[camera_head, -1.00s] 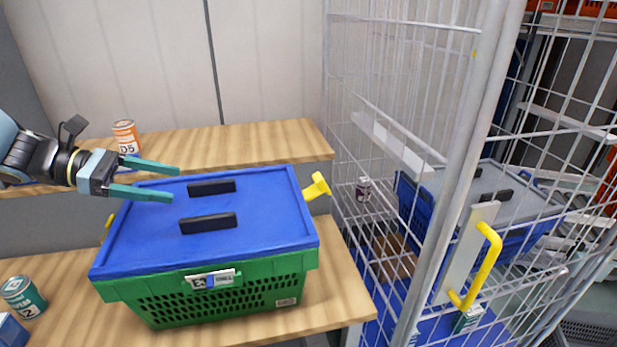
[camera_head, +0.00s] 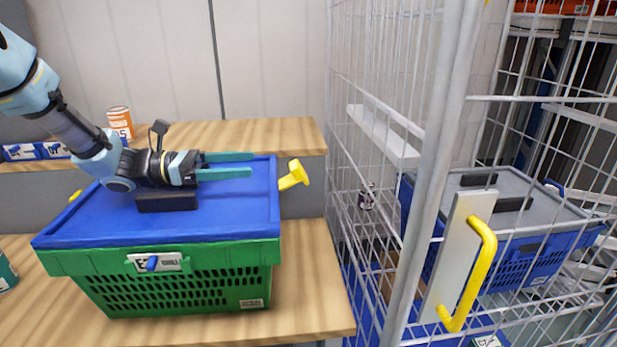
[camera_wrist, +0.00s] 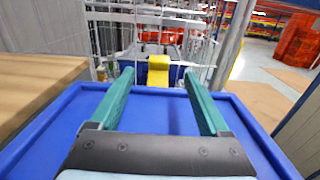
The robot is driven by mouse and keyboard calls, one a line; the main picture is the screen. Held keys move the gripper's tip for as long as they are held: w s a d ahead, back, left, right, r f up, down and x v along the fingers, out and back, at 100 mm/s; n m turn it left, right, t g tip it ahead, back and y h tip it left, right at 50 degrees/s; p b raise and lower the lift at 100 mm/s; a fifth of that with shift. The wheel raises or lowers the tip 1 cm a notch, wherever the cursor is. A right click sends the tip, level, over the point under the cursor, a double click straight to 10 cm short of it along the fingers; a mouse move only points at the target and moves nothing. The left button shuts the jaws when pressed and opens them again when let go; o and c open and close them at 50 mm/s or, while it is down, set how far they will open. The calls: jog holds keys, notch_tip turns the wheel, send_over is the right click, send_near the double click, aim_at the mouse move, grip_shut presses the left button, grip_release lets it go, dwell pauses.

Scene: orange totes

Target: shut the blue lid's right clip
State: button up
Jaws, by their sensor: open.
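The blue lid (camera_head: 225,213) lies on the green crate (camera_head: 262,262) on the wooden table. Its right clip (camera_head: 293,175) is yellow and sticks out and up from the lid's right edge, standing open. In the wrist view the yellow clip (camera_wrist: 158,72) is straight ahead, between and beyond the fingertips. My gripper (camera_head: 251,164) is open and empty, with two teal fingers above the lid, pointing right toward the clip and apart from it. A yellow left clip (camera_head: 75,196) shows partly at the lid's left edge. A black handle (camera_head: 167,200) on the lid is partly under my arm.
A wire roll cage (camera_head: 440,180) with a yellow handle (camera_head: 472,275) stands to the right and holds a blue crate with a grey lid (camera_head: 540,205). An orange can (camera_head: 120,122) stands on the back shelf. Bare table (camera_head: 315,270) lies right of the green crate.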

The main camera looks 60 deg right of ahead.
aim_at(294, 164)
jog(key=p+x, duration=0.1)
jog(key=x, duration=0.2)
jog(key=p+x, duration=0.1)
jog(key=x, duration=0.3)
jog(key=p+x, duration=0.1)
jog(key=x, duration=0.3)
jog(key=shift+s+d+f, duration=0.1)
jog(key=shift+f, duration=0.2)
grip_shut()
